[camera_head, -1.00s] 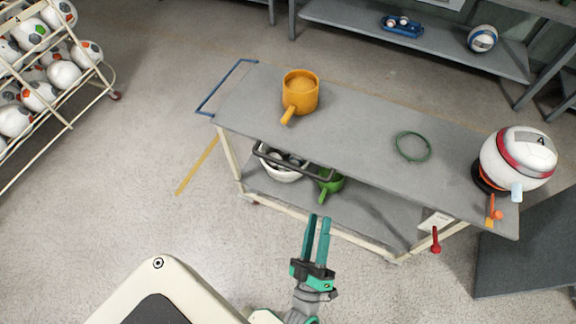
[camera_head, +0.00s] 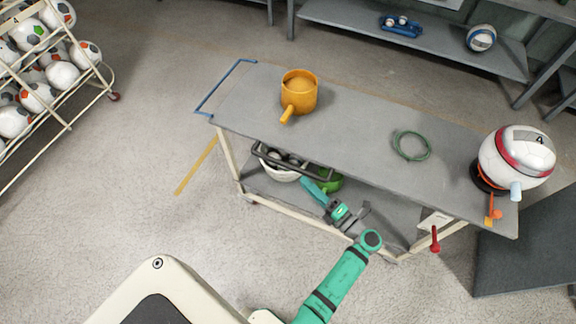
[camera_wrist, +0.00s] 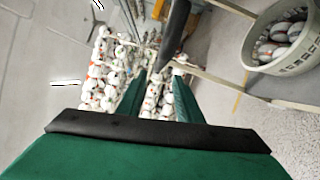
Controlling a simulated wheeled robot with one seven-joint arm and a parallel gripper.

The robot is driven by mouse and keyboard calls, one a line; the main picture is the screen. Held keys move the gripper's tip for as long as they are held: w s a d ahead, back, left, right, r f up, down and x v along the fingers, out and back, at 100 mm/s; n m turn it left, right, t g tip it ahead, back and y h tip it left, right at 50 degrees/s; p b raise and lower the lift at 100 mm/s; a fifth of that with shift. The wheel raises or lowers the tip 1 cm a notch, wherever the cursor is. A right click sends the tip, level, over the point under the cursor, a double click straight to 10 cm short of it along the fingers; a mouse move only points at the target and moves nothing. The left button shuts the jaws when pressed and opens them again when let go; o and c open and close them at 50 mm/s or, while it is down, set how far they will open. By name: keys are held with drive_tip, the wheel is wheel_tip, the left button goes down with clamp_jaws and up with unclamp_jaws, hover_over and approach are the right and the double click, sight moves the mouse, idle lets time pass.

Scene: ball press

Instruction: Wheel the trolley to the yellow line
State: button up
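The trolley (camera_head: 350,125) stands in the middle of the head view, with a grey top, a lower shelf and a blue end handle (camera_head: 205,102) at its left. A dark bar handle (camera_head: 290,160) runs along its near side; a dark bar (camera_wrist: 174,32) also shows in the wrist view. My gripper (camera_head: 312,187) is at the near side, just below and in front of the dark bar. In the wrist view its green fingers (camera_wrist: 160,88) are apart, with the bar's end beyond or between them; contact is unclear. The yellow line (camera_head: 197,165) is on the floor left of the trolley.
On the trolley are an orange pot (camera_head: 299,94), a green ring (camera_head: 411,145) and a white-red ball machine (camera_head: 517,157). Below are a white basket (camera_head: 275,172) and a green pot (camera_head: 329,183). A ball rack (camera_head: 60,85) stands left; open floor lies between.

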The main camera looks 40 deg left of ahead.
sight(288, 165)
drive_tip(key=a, duration=0.3)
drive_tip(key=w+a, duration=0.1)
drive_tip(key=a, duration=0.5)
drive_tip(key=shift+w+a+r, duration=0.3)
drive_tip(key=shift+a+r, duration=0.1)
clamp_jaws()
